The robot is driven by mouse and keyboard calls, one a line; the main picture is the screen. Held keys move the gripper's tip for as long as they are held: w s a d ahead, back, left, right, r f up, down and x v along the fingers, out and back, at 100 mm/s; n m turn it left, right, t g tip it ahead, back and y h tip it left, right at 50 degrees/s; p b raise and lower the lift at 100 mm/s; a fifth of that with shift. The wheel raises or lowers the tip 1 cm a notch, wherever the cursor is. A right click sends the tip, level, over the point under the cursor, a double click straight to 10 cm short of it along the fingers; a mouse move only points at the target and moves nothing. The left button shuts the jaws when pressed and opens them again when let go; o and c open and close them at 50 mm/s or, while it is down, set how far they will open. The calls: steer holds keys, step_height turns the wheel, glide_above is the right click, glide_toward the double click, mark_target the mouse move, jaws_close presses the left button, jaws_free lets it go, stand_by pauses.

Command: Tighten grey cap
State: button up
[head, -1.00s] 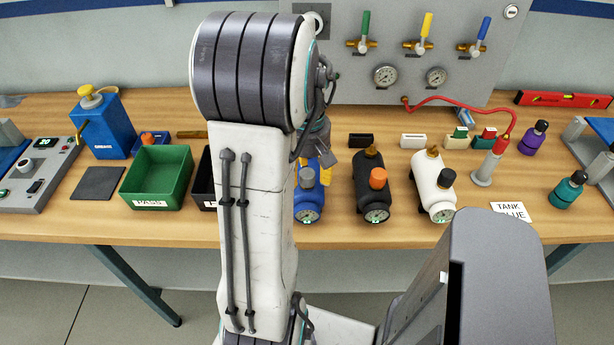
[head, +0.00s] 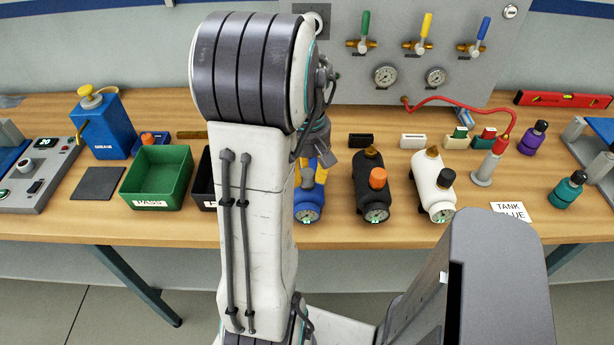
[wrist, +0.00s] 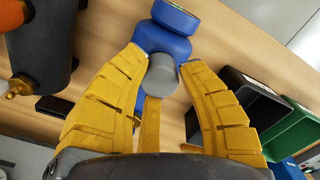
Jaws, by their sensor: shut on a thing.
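The blue tank (head: 307,204) lies on the bench with its gauge end toward the front edge, partly hidden behind my arm. It also shows in the wrist view (wrist: 158,40). The grey cap (wrist: 163,74) sits on the blue tank, between the yellow fingers of my gripper (wrist: 164,66). My gripper is shut on the grey cap.
A black tank (head: 368,196) with an orange cap stands right of the blue one, then a white tank (head: 429,190). A green bin (head: 158,180) and a dark bin (head: 203,182) are to the left. The valve panel (head: 410,85) stands behind.

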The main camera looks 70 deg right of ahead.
steer(key=shift+f+m, duration=0.1)
steer(key=shift+m, duration=1.9)
steer(key=shift+c, duration=0.2)
steer(key=o, duration=1.2)
steer(key=shift+c, duration=0.2)
steer(key=shift+n, duration=2.1)
